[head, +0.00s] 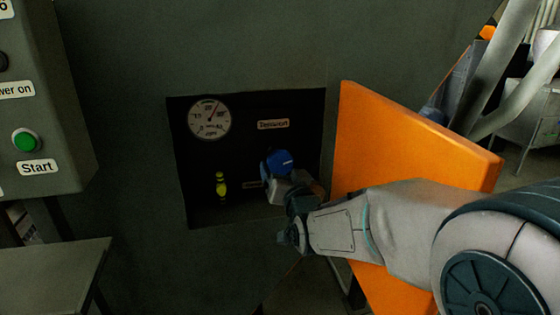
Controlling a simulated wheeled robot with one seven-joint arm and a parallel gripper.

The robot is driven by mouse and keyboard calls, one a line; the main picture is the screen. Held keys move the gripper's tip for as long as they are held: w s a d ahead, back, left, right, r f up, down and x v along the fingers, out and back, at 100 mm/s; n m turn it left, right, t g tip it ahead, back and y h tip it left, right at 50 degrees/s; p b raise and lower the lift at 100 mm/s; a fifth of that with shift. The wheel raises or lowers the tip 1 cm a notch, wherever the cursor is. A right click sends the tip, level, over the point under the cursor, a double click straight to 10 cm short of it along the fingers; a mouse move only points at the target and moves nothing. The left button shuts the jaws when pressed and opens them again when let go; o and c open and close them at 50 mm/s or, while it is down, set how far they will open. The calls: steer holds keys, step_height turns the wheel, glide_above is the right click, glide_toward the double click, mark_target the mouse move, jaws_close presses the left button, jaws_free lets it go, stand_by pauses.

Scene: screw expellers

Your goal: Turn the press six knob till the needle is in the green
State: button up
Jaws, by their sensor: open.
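A round white gauge (209,118) sits at the upper left of a dark recess in the press wall. Its needle points up and slightly right; any green band is too small to make out. A blue knob (282,161) is in the recess, right of centre, below a small label (273,124) that I cannot read surely. My gripper (275,180) is at the knob, reaching in from the lower right, with its jaws open. The wrist hides the knob's lower part, and I cannot tell whether the fingers touch it.
An open orange door (405,145) stands right of the recess, close behind my arm. A yellow-green fitting (221,185) is in the recess, left of the knob. A control box (45,100) with a green start button (26,140) is at the left.

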mark_target(281, 165)
steer(key=x, duration=0.6)
steer(key=shift+w+f, duration=0.1)
steer(key=shift+w, duration=0.15)
steer(key=c, duration=1)
